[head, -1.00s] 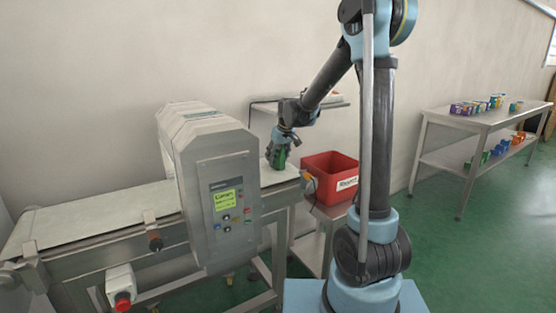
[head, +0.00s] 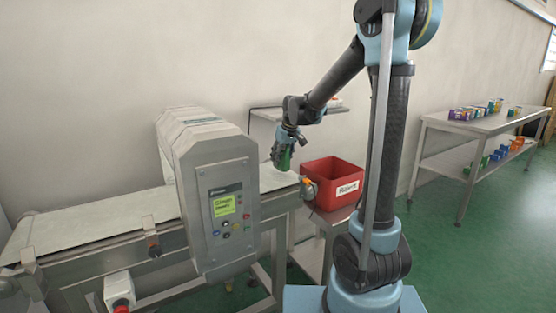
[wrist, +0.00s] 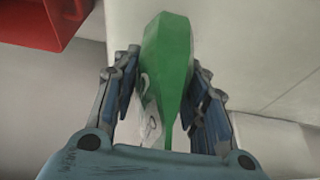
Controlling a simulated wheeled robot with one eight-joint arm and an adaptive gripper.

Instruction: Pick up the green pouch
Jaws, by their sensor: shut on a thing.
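The green pouch (wrist: 168,60) is between the two fingers of my gripper (wrist: 168,105) in the wrist view. It has a pale printed patch on its lower left side. My gripper is shut on the pouch. In the head view, my gripper (head: 284,155) holds the pouch (head: 285,160) over the right end of the conveyor belt (head: 100,228), just past the metal detector. Its fingers partly cover the pouch there. I cannot tell from these views how far the pouch is above the belt.
The metal detector (head: 215,180) straddles the belt to the left of my gripper. A red bin (head: 332,185) with a white label stands to the right of the belt end. A steel table (head: 440,125) with several small colourful packs is at the far right.

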